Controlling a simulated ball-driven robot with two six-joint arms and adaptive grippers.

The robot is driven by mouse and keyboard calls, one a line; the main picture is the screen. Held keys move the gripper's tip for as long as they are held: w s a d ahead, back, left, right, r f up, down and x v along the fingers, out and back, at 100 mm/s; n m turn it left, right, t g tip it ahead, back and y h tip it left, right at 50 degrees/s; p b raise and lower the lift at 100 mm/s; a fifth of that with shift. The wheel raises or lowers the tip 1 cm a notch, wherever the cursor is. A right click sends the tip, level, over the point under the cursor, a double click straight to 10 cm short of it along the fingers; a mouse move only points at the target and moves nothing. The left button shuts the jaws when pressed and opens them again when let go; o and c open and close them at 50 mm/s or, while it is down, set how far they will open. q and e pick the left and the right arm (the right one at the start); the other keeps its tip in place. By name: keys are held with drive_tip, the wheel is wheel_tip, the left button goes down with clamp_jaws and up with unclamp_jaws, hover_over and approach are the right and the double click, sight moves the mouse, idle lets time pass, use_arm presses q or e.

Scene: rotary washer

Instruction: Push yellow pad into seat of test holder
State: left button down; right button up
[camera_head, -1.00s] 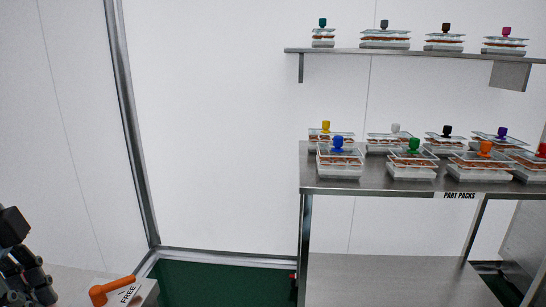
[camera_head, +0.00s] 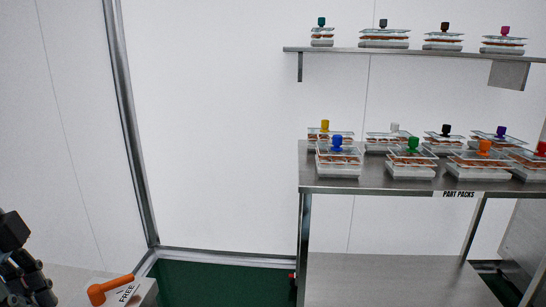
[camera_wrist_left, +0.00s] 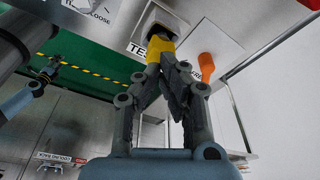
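The yellow pad (camera_wrist_left: 160,46) is at the tips of my left gripper (camera_wrist_left: 165,68) in the left wrist view. The fingers are close together and appear shut on it. The pad's far end is at the dark opening of the test holder (camera_wrist_left: 160,22); the contact and depth are hidden. A partly covered label starting "TES" is beside it. In the head view only dark parts of my left gripper show at the lower left edge, and the pad and holder are out of sight. What looks like my right gripper (camera_wrist_left: 50,68) is small at the left of the wrist view; its fingers are unclear.
An orange handle (camera_head: 110,289) with a "FREE" label is near the holder; it also shows in the wrist view (camera_wrist_left: 207,67). A steel table (camera_head: 330,187) labelled "PART PACKS" holds several packs with coloured knobs. More packs stand on the shelf (camera_head: 340,50) above.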

use_arm(q)
drive_tip(key=shift+f, duration=0.45)
drive_tip(key=shift+f, duration=0.1)
idle(0.4)
wheel_tip(320, 180, up, 6)
drive_tip(key=p, duration=0.7)
idle(0.3)
drive_tip(key=shift+f, duration=0.1)
